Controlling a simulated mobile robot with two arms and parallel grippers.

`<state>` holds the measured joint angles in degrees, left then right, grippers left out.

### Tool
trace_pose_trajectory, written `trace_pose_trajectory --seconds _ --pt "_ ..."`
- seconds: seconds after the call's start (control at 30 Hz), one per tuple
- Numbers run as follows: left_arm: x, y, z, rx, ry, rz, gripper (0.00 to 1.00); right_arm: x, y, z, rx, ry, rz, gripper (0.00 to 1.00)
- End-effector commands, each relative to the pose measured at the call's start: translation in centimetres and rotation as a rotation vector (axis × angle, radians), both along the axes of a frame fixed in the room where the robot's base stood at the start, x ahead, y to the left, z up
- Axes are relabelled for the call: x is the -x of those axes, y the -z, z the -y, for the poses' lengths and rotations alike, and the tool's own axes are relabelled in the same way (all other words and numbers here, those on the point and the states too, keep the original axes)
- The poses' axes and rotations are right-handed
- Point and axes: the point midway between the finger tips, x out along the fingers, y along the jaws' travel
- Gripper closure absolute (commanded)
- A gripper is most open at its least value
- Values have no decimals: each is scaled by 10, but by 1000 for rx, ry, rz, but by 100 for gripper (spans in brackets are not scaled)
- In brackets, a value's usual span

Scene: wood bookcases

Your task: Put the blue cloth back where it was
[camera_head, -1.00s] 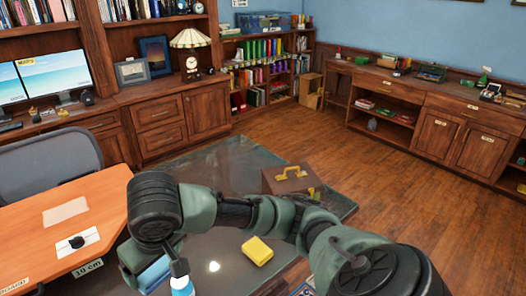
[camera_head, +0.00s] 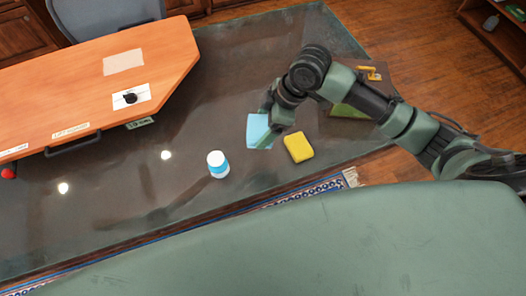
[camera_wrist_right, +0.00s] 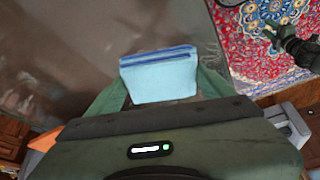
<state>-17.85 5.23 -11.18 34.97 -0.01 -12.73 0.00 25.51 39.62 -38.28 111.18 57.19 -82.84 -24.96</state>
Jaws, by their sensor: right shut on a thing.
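The light blue cloth (camera_head: 258,130) is held in my right gripper (camera_head: 268,134), over the dark glass tabletop just left of the yellow sponge. In the right wrist view the folded cloth (camera_wrist_right: 160,78) sits between the two green fingers, with a darker blue stripe along its far edge. Whether the cloth touches the tabletop is hard to tell. My left gripper does not show in the head view.
A white and blue bottle (camera_head: 218,165) stands on the glass tabletop (camera_head: 110,205). A yellow sponge (camera_head: 298,147) lies close to the cloth. A brown case with a yellow handle (camera_head: 369,73) is partly behind my right arm. An orange desk (camera_head: 70,100) borders the left.

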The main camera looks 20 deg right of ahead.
Motion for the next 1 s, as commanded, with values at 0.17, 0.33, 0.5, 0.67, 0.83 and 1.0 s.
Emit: trace_pose_trajectory --seconds 0.17,0.33,0.5,0.67,0.83,1.0 --pt "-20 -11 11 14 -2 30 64 2 48 0 1 2 -6 50" --pt "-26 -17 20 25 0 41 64 2 91 -1 0 3 -6 50" --pt "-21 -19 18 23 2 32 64 0 116 0 1 2 -1 50" --pt "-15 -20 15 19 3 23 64 1 130 0 1 2 -4 50" --pt "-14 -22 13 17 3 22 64 1 153 -1 0 2 -2 50" --pt "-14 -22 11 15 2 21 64 0 159 0 1 2 1 50"
